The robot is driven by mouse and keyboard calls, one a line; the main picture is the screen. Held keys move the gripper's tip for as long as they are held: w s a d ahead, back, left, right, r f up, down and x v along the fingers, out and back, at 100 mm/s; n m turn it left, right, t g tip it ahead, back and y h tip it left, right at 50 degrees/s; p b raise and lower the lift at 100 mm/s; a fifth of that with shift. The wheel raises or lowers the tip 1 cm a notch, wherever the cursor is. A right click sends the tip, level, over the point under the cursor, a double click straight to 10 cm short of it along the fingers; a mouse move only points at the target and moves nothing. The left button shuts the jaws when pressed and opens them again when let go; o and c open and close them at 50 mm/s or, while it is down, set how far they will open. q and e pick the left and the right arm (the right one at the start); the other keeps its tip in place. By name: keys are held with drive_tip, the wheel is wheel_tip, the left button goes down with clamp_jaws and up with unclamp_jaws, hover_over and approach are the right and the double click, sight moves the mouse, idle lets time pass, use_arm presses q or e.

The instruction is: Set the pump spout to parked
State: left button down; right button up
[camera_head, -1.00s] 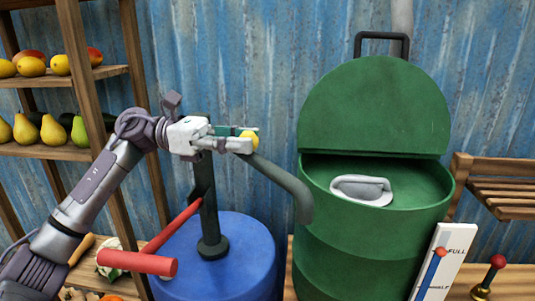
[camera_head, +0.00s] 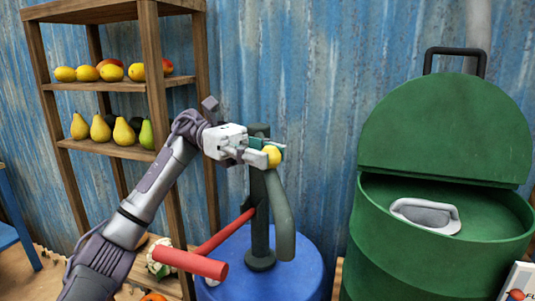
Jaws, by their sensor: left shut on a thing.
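The pump (camera_head: 260,215) is a dark green upright post on a blue drum (camera_head: 310,270). Its spout (camera_head: 282,215) is a curved grey-green tube that now hangs toward the front, just right of the post. The pump's red handle (camera_head: 190,263) sticks out to the lower left. My right gripper is not in view.
A green bin (camera_head: 420,245) with a raised lid (camera_head: 450,125) stands on the right, a grey scoop-like thing (camera_head: 425,215) inside. A wooden shelf (camera_head: 110,150) with fruit stands behind my left arm. A blue corrugated wall (camera_head: 310,90) closes off the back.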

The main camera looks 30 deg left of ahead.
use_arm(q)
drive_tip(key=c, duration=1.2)
unclamp_jaws()
drive_tip(key=o, duration=0.5)
drive_tip(key=shift+s+a, duration=0.15)
drive_tip(key=shift+a, duration=0.05)
drive_tip(key=shift+c, duration=0.2)
drive_tip(key=v, duration=1.2)
drive_tip(key=shift+a, duration=0.1)
